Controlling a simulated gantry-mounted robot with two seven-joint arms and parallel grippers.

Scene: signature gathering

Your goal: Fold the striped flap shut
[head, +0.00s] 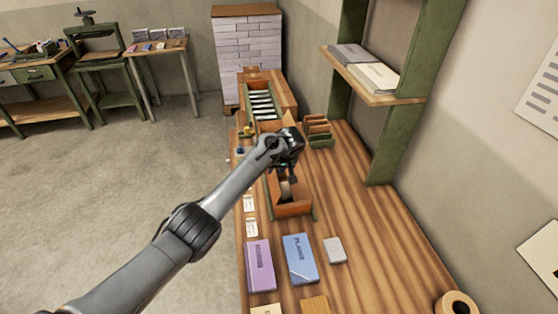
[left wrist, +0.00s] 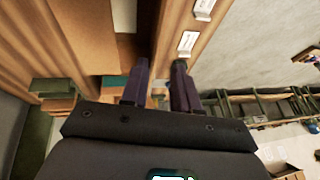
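I cannot make out a striped flap for certain. An open wooden box (head: 292,209) stands on the bench, with a pale piece inside that my arm partly hides. Behind it, a wooden case (head: 286,92) holds a row of white and dark green stripes (head: 262,106). My left gripper (head: 292,178) points down over the open box in the head view. In the left wrist view the two dark fingers (left wrist: 160,82) are apart, with a wooden edge showing between and beyond them. I see nothing held. My right gripper is not in view.
The bench (head: 372,235) carries a purple book (head: 260,265), a blue book (head: 300,259), a small grey block (head: 335,250) and a wooden rack (head: 318,130). A shelf (head: 372,78) overhangs the right side. The bench's right front is mostly clear, with a tape roll (head: 457,303) near the corner.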

